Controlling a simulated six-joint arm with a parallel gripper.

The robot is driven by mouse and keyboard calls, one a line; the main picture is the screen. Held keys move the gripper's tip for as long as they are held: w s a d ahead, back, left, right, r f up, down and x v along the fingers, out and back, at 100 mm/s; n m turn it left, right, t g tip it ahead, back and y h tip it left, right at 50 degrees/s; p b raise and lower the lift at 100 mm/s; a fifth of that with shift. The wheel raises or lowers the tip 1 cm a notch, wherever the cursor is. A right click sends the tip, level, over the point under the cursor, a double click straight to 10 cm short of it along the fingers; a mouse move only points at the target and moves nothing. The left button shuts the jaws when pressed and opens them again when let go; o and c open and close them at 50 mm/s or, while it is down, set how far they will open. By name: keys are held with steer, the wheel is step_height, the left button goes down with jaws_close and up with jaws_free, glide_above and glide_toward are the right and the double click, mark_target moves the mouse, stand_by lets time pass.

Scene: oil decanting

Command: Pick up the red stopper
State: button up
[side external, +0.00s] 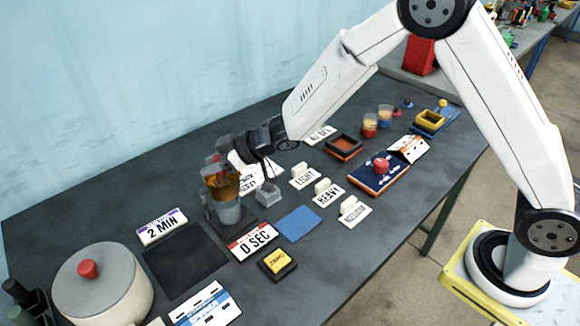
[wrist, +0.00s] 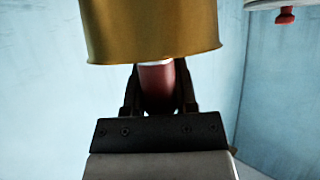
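My gripper (wrist: 158,88) has its two dark fingers closed on the sides of a dark red cylindrical piece (wrist: 157,82), which looks like the red stopper. In the wrist view, which appears upside down, this piece sits against the rim of a golden-brown vessel (wrist: 150,30). Whether it is seated in the mouth or just above it cannot be told. In the side view my gripper (side external: 217,163) is at the top of the vessel with amber contents (side external: 224,186), and the red piece is mostly hidden there.
A white pot with a red knob (side external: 88,270) stands at the front left. Label cards such as "0 SEC" (side external: 252,242), a blue pad (side external: 298,221), a yellow button (side external: 277,262) and a blue board with a red knob (side external: 380,168) surround the vessel. A dark square (side external: 186,261) is clear.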

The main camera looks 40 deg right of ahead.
jaws_close()
steer(key=shift+r, duration=0.15)
steer(key=shift+r, duration=0.45)
steer(key=r, duration=0.2)
steer(key=shift+s+d+r, duration=0.1)
steer(key=shift+s+r, duration=0.1)
steer(key=shift+r, duration=0.1)
steer(key=s+d+r, duration=0.4)
steer(key=s+r, duration=0.5)
steer(key=s, duration=0.4)
steer(key=shift+d+r, duration=0.1)
